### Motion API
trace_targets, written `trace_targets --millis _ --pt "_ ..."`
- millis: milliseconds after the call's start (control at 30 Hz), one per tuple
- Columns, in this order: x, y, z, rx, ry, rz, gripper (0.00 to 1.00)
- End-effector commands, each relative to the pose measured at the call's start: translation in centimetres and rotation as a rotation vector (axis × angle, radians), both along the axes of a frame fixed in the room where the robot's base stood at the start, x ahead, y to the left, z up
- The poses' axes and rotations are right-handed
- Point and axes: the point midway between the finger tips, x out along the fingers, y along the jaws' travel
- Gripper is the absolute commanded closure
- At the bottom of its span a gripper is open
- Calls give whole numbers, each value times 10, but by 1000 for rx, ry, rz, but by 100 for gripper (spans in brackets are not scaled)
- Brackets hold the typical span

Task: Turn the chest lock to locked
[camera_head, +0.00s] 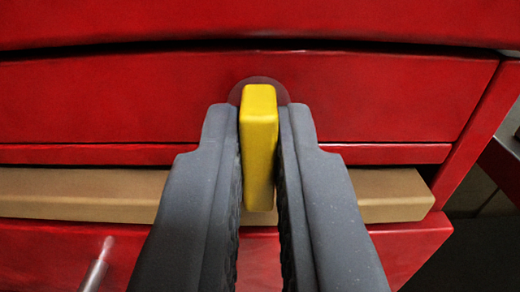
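The chest (400,95) is red with several drawers and fills most of the view. Its lock has a yellow key-like handle (259,140) standing upright in front of a round dark plate (270,82) on a drawer front. My gripper (260,125) has its two dark grey fingers on either side of the yellow handle. The fingers are close against it, with at most a thin gap visible. The lower end of the handle shows between the fingers. Any lock marking is not visible.
A tan ledge or board (80,195) runs across below the lock drawer, behind my fingers. A small metal rod (97,265) sticks out at lower left. The chest's right edge (480,130) borders a dark area.

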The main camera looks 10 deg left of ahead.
Motion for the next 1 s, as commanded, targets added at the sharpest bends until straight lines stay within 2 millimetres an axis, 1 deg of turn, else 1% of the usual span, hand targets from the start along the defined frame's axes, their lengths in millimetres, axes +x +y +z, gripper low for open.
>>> trace_targets --millis 267,467,667,1000 --pt "0 0 0 -21 -2 -1 100" --pt "1 2 1 -103 -12 1 100" --pt "0 3 0 -257 -30 3 100" --pt "0 3 -2 -581 -71 0 100"
